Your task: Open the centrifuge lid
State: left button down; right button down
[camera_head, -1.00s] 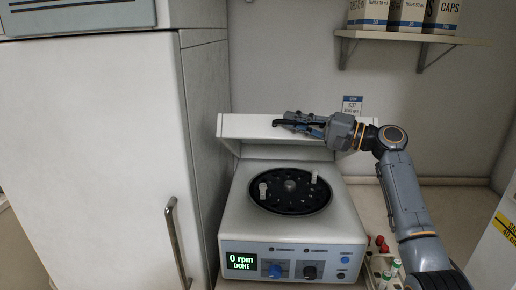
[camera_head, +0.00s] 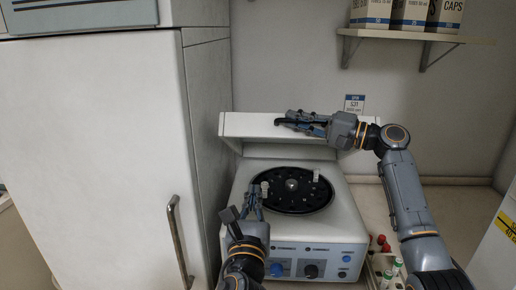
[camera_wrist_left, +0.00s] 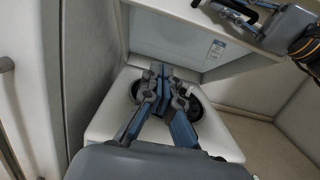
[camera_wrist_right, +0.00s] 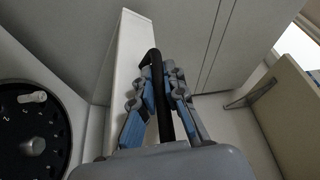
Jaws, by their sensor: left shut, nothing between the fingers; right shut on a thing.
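The white centrifuge (camera_head: 338,206) stands on the bench with its lid (camera_head: 252,126) raised at the back. My right gripper (camera_head: 284,119) is shut on the black lid handle (camera_wrist_right: 158,85) at the lid's front edge. The lid also shows in the right wrist view (camera_wrist_right: 127,58). My left gripper (camera_head: 253,190) is shut and empty, at the rotor's left front edge in the head view. In the left wrist view its fingers (camera_wrist_left: 163,72) cover part of the rotor. I cannot tell whether they touch anything.
A tall white cabinet (camera_head: 90,150) with a metal handle stands close on the left. A tube rack (camera_head: 384,268) with red- and green-capped tubes is at the centrifuge's right. A shelf (camera_head: 415,36) with boxes hangs above.

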pick_arm(q)
jog(key=w+r, duration=0.6)
jog(key=w, duration=0.6)
